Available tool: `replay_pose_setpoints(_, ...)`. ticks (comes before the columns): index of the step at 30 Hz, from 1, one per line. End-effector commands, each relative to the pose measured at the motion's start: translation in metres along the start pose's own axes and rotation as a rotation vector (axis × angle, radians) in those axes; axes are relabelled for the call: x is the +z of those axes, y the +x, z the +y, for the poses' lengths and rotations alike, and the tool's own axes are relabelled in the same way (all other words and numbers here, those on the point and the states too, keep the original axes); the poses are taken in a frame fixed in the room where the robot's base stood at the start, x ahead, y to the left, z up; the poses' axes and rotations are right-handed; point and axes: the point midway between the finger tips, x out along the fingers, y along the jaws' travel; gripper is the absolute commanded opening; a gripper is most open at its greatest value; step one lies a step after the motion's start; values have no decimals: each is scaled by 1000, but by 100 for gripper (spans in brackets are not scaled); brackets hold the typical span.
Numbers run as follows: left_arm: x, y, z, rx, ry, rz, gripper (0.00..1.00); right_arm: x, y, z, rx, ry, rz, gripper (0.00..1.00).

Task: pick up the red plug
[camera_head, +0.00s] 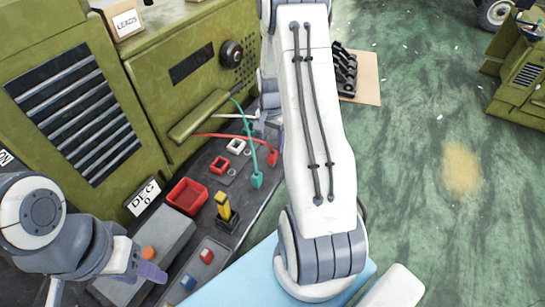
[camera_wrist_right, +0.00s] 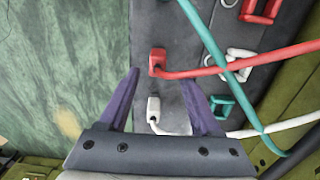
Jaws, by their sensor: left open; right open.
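The red plug (camera_head: 272,157) stands on the dark panel at the end of a red cable, just left of my right arm. In the right wrist view the red plug (camera_wrist_right: 157,61) is just ahead of my right gripper (camera_wrist_right: 160,76), near the line between its purple fingertips. That gripper is open, and I see no contact with the plug. A white plug (camera_wrist_right: 153,107) shows between its fingers, nearer the palm. My left gripper (camera_head: 152,272) is at the lower left, away from the red plug.
A teal plug (camera_head: 257,181) stands close to the red one, and its teal cable (camera_wrist_right: 210,45) crosses the red cable. A red bin (camera_head: 187,196), a yellow lever (camera_head: 223,205) and a button box (camera_head: 206,256) are nearer. The green cabinet (camera_head: 75,100) stands at left; open floor lies right.

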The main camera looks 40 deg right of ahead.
Motion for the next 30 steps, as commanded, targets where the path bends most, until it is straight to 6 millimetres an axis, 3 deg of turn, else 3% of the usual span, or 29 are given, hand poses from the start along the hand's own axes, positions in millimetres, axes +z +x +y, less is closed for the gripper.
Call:
replay_pose_setpoints(12,-1,-15,1,0,0,0,50,1,49,4,2,-2,-2,65)
replay_pose_setpoints(21,-1,-15,1,0,0,0,50,0,55,3,-1,-3,1,65)
replay_pose_setpoints(22,-1,-15,1,0,0,0,50,0,55,3,-1,-3,1,57)
replay_pose_setpoints(26,-1,-15,1,0,0,0,50,1,55,3,-1,-3,1,8)
replay_pose_setpoints(27,-1,-15,1,0,0,0,50,1,55,3,-1,-3,0,0)
replay_pose_setpoints(30,-1,-15,1,0,0,0,50,0,55,3,-1,-3,1,0)
